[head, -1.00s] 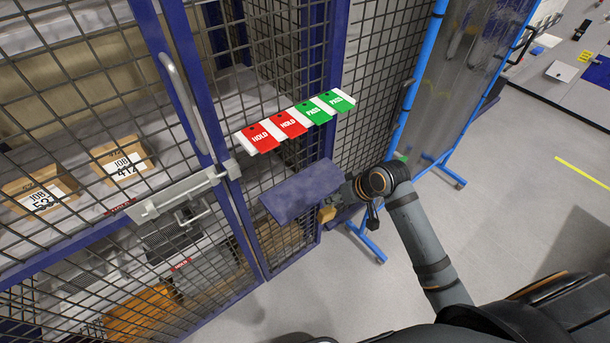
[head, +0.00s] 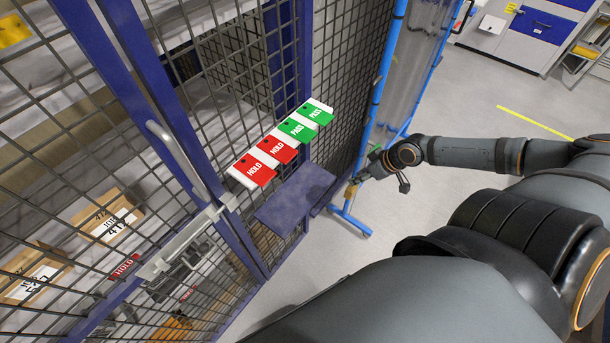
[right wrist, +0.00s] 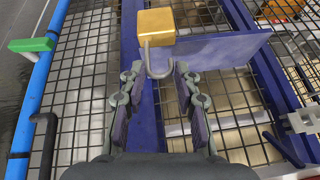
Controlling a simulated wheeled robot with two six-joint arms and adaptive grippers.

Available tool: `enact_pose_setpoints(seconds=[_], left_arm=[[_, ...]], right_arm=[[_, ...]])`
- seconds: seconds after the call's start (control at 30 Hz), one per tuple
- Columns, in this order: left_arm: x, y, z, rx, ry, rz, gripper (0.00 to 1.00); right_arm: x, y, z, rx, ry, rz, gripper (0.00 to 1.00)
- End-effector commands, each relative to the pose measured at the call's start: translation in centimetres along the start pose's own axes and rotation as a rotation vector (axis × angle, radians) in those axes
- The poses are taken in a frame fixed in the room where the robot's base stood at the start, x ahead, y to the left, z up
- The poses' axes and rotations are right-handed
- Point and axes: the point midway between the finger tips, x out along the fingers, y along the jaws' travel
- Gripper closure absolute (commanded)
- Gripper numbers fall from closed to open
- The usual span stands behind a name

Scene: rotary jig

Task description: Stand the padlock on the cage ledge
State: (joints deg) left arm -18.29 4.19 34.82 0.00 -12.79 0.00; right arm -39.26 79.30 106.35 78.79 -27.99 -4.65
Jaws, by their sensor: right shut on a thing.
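The padlock (right wrist: 156,25) has a brass-yellow body and a grey shackle. My right gripper (right wrist: 158,72) is shut on the padlock by its shackle, and the body sticks out beyond the fingertips. In the head view the gripper (head: 366,174) is small, with the padlock (head: 350,191) partly visible at its tip. The cage ledge (head: 296,193) is a bare blue plate on the mesh cage, to the left of the padlock with a gap in the picture. The ledge (right wrist: 222,50) also shows behind and right of the padlock in the wrist view. My left gripper is not in view.
Red HOLD and green PASS tags (head: 281,144) hang on a white strip above the ledge. The cage door handle (head: 180,160) and latch (head: 180,245) are to the left. A blue-framed screen (head: 385,90) stands close to the gripper. Open floor lies right.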

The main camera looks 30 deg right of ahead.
Motion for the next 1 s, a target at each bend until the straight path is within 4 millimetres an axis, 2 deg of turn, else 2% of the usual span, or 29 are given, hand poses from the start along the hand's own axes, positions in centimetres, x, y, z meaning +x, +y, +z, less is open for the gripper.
enact_pose_setpoints(seconds=[0.03, 0.2, 0.33, 0.53, 0.7, 0.87, 1.0], left_arm=[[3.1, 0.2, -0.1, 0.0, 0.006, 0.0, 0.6], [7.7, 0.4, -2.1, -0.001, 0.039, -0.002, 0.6], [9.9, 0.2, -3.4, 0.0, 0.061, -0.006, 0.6], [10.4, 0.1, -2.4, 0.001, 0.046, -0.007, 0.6], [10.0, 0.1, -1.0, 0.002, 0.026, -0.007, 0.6], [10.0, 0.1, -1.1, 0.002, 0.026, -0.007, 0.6], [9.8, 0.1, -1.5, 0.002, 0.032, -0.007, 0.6]], right_arm=[[2.1, -0.1, -0.7, -0.004, 0.011, -0.002, 1.0], [3.9, -1.0, -3.9, -0.002, 0.012, 0.0, 1.0], [4.7, -1.7, -6.1, 0.003, 0.017, -0.004, 1.0], [5.2, -2.5, -8.8, 0.004, 0.013, -0.007, 1.0], [5.5, -2.6, -9.7, 0.003, 0.006, 0.0, 1.0], [5.6, -2.6, -9.9, 0.001, 0.003, 0.002, 1.0], [6.2, -3.2, -11.2, 0.005, 0.008, -0.006, 1.0]])
